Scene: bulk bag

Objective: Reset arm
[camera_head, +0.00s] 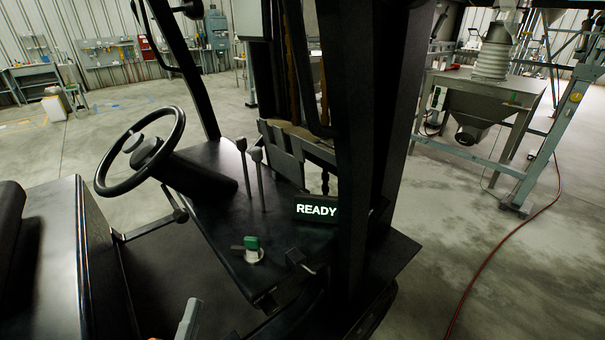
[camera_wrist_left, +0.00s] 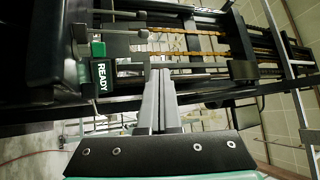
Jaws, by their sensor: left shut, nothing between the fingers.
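My left gripper (camera_head: 189,318) shows at the bottom edge of the head view as a grey fingertip, in front of a black forklift's cab. In the left wrist view its two long grey fingers (camera_wrist_left: 158,98) are pressed together, with nothing between them. It is apart from the forklift's green-topped switch (camera_head: 252,249), which sits on the black console up and to the right. That switch also shows in the left wrist view (camera_wrist_left: 97,49). A display (camera_head: 316,209) on the console reads READY. My right gripper is in neither view.
The steering wheel (camera_head: 140,151) and two upright levers (camera_head: 257,178) stand above the console. The dark mast (camera_head: 365,120) rises to the right. Beyond it are a steel hopper (camera_head: 482,98) on a frame and a red hose (camera_head: 508,238) on the open concrete floor.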

